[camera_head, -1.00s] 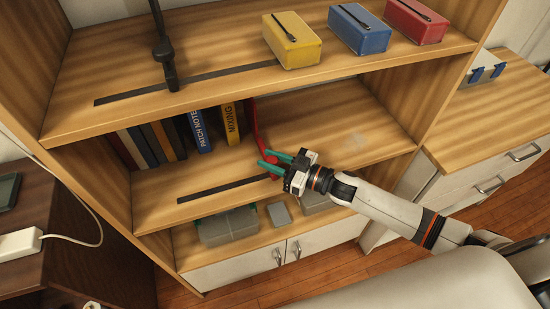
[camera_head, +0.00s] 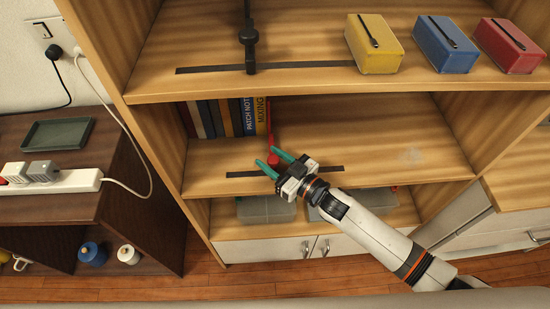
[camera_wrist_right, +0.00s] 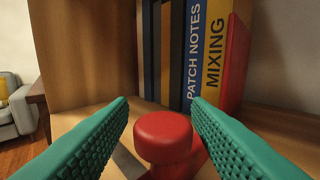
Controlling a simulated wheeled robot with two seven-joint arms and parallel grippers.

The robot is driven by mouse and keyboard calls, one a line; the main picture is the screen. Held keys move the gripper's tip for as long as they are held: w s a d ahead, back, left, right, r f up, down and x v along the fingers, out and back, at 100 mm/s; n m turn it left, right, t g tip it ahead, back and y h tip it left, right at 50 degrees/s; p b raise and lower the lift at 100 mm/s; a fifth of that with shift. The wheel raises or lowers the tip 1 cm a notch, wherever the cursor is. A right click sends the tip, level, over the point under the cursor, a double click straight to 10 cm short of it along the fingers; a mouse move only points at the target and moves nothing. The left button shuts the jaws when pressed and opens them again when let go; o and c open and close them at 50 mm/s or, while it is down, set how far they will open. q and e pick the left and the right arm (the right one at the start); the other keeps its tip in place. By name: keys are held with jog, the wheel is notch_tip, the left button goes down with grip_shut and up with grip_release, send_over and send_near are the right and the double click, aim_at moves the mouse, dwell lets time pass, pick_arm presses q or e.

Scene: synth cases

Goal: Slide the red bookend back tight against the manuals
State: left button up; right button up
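The red bookend (camera_head: 269,115) stands upright on the middle shelf, at the right end of the manuals (camera_head: 230,117). In the right wrist view its red panel (camera_wrist_right: 236,65) is right beside the yellow "MIXING" manual (camera_wrist_right: 214,50), with no clear gap; I cannot tell whether they touch all along. A round red knob (camera_wrist_right: 163,138) is at the front of the bookend. My right gripper (camera_head: 267,157) is open, its green fingers pointing at the shelf. The knob lies between the fingers, apart from both. My left gripper is not in view.
A dark strip (camera_head: 240,174) runs along the middle shelf's front. The shelf right of the bookend is clear. The upper shelf holds a black post (camera_head: 249,40) and yellow (camera_head: 374,45), blue (camera_head: 443,45) and red (camera_head: 507,46) boxes. Grey bins (camera_head: 265,209) are below.

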jog(key=b+v, duration=0.1)
jog(key=v, duration=1.1)
jog(key=shift+h, duration=0.3)
